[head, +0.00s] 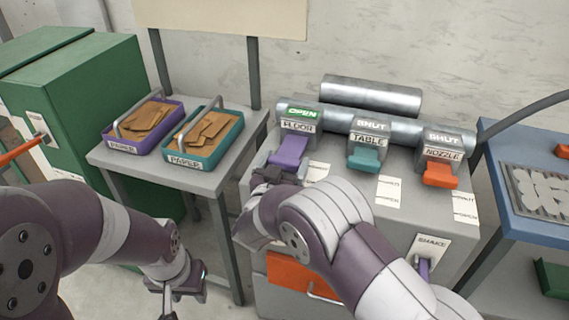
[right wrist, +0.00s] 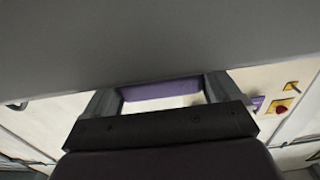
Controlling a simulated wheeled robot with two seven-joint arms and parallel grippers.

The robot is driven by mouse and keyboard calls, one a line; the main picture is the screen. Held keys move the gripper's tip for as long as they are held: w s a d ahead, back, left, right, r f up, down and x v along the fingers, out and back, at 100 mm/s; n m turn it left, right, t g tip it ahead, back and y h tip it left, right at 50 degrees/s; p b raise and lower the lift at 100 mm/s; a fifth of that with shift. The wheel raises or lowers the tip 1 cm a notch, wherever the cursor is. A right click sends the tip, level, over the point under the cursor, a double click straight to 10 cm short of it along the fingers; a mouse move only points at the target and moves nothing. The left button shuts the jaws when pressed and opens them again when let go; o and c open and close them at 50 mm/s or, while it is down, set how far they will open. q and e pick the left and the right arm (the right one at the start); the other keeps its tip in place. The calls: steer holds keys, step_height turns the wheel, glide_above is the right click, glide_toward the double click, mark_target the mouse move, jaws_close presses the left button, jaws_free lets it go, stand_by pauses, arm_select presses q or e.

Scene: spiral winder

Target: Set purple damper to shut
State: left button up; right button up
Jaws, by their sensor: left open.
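The purple damper lever (head: 290,151) sticks out below the floor drum on the grey machine. The green plate above it (head: 302,113) reads OPEN. My right gripper (head: 266,178) is at the lever's lower left end, partly hidden by its own arm. In the right wrist view its fingers stand apart, and a purple surface (right wrist: 160,90) spans the space between their far ends. I cannot tell whether they press on it. My left gripper (head: 184,283) is open and empty, low in front of the side table.
A teal lever (head: 364,158) under TABLE and an orange lever (head: 440,176) under NOZZLE, both marked SHUT, stand to the right. Purple (head: 118,143) and teal (head: 185,160) trays stand on the left table. A green cabinet (head: 75,100) is at far left.

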mark_target(289, 154)
steer(key=shift+x, duration=1.55)
steer(key=o, duration=1.2)
steer(key=p+v, duration=0.1)
steer(key=v, duration=1.2)
steer(key=shift+p, duration=0.3)
